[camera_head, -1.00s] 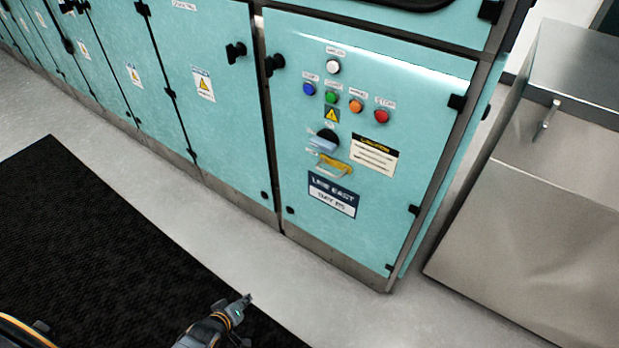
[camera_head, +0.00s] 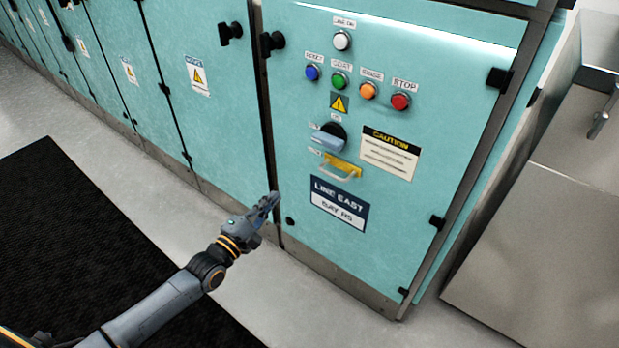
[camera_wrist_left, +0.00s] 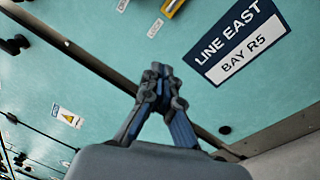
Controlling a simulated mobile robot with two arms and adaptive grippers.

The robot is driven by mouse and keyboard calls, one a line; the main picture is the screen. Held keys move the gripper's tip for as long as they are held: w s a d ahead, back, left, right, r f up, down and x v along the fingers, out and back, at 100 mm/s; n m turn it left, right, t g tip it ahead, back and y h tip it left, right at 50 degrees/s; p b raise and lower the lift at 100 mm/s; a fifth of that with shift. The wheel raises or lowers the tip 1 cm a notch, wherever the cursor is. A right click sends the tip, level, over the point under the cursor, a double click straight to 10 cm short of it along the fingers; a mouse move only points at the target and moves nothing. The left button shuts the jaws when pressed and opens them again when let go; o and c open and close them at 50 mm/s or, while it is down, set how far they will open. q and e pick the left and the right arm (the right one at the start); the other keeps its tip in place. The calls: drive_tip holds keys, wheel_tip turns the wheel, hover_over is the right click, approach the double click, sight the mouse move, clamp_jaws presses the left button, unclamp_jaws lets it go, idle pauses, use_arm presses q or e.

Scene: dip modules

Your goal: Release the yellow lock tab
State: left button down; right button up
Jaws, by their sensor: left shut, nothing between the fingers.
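The yellow lock tab (camera_head: 344,165) is on the teal panel door, just below a rotary switch with a pale blue handle (camera_head: 327,141). A pale, handle-like loop sits at the tab's lower edge. Part of the yellow tab (camera_wrist_left: 171,7) shows at the top edge of the left wrist view. My left gripper (camera_head: 272,200) is shut and empty. It is in front of the cabinet, below and to the left of the tab and apart from it. In the left wrist view its fingertips (camera_wrist_left: 160,72) meet. My right gripper is not in view.
Above the switch are blue, green, orange and red (camera_head: 400,102) buttons and a white lamp (camera_head: 342,41). A LINE EAST sign (camera_head: 338,202) is below the tab, and a caution label (camera_head: 390,152) is to the right. A steel cabinet (camera_head: 540,240) stands at right. A black mat (camera_head: 60,240) covers floor at left.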

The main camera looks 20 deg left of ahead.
use_arm(q)
drive_tip(key=shift+r, duration=0.1)
drive_tip(key=w+d+r+b, duration=0.1)
drive_tip(key=w+d+r, duration=0.1)
drive_tip(key=w+d, duration=0.4)
drive_tip(key=x, duration=0.3)
drive_tip(key=shift+w+b, duration=0.25)
drive_tip(key=shift+b, duration=0.1)
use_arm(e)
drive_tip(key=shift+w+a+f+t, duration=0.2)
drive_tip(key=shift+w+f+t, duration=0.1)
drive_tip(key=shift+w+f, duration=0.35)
use_arm(q)
drive_tip(key=shift+a, duration=0.15)
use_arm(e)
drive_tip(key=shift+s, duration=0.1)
